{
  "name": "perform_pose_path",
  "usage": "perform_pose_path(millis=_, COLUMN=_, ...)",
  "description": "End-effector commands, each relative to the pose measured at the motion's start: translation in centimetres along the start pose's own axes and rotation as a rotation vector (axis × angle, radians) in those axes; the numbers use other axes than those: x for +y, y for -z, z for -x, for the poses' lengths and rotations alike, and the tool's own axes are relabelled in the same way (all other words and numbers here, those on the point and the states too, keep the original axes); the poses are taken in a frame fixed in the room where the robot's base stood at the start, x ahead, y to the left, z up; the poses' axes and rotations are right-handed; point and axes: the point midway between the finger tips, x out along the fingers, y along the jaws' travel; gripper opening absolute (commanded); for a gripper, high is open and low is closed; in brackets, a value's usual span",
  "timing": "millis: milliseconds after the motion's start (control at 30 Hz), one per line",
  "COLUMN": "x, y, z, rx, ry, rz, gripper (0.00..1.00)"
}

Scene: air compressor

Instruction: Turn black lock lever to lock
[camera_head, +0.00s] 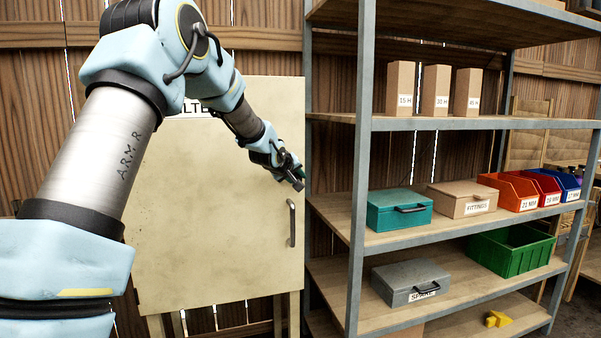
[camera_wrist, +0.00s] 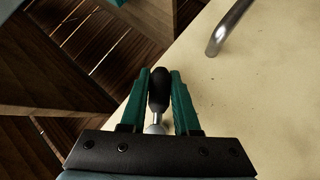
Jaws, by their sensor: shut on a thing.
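The black lock lever (camera_wrist: 158,88) shows in the wrist view as a dark knob on a pale metal stem. My gripper (camera_wrist: 160,74) has its two green fingers on either side of the knob, shut on it. In the head view my gripper (camera_head: 292,172) is at the right edge of the beige cabinet door (camera_head: 215,215), above the door handle (camera_head: 292,222). The lever's base is mostly hidden behind the gripper body, and its lock position cannot be told.
A metal shelf rack (camera_head: 361,170) stands close on the right of my gripper. It holds a teal box (camera_head: 395,215), a green crate (camera_head: 512,250) and several other boxes. The metal handle also shows in the wrist view (camera_wrist: 228,30), right of the fingers.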

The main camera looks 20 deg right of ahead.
Motion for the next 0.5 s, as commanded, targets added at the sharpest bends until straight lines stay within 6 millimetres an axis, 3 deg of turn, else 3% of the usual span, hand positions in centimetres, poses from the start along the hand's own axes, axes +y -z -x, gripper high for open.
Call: perform_pose_path(millis=500, x=-2.1, y=-0.1, z=0.6, rx=-0.086, ry=0.307, rz=-0.315, gripper=0.00)
